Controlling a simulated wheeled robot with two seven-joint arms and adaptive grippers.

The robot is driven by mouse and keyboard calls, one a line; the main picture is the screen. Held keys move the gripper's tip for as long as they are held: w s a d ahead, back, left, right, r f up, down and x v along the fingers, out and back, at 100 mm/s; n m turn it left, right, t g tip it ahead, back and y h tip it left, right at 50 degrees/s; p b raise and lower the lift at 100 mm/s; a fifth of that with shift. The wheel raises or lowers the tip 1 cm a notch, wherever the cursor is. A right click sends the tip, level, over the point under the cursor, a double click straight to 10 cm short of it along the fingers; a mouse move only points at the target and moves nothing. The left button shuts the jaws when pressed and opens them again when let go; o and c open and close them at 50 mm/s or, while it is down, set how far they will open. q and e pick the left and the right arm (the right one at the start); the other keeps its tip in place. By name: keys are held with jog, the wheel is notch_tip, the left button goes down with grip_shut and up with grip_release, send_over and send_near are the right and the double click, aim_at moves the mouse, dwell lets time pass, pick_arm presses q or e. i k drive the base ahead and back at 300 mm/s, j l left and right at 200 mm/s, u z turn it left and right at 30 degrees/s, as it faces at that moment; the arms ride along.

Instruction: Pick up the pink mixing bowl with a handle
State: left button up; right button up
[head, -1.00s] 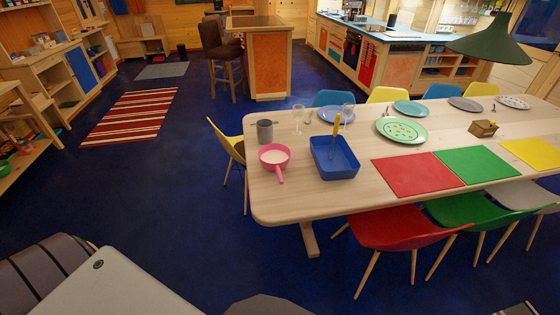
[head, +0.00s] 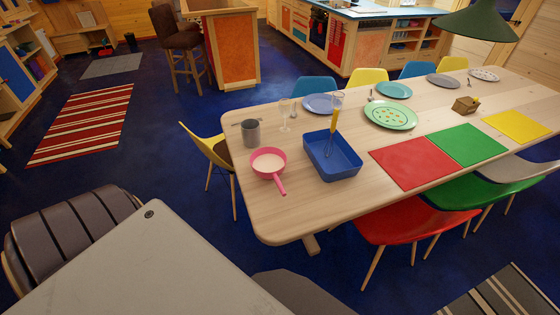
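The pink mixing bowl (head: 269,162) stands upright near the left end of the long wooden table (head: 262,216). Its inside looks pale. Its handle (head: 280,185) points toward me, slightly to the right. A grey mug (head: 250,132) stands just behind the bowl. A blue tray (head: 333,167) is to its right, apart from it, with a yellow-handled whisk (head: 332,132) in it. Neither of my grippers shows in the head view.
Red (head: 413,163), green (head: 469,145) and yellow (head: 516,126) mats lie to the right. Stemmed glasses (head: 285,112) and plates (head: 391,115) stand behind. A yellow chair (head: 208,150) is at the table's left end, a red chair (head: 414,222) in front. The blue floor left of the table is open.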

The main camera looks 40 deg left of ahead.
aim_at(268, 163)
jog(key=j+z, duration=0.45)
jog(key=j, duration=0.3)
jog(key=k+j+z, duration=0.1)
jog(key=j+z, duration=0.35)
jog(key=j, duration=0.3)
jog(key=k+j+z, duration=0.25)
jog(key=j+z, duration=0.2)
jog(key=j, duration=0.25)
jog(key=k+j+z, duration=0.3)
jog(key=j+z, duration=0.2)
jog(key=k+j+z, duration=1)
jog(key=k+z, duration=0.35)
jog(key=k, duration=0.05)
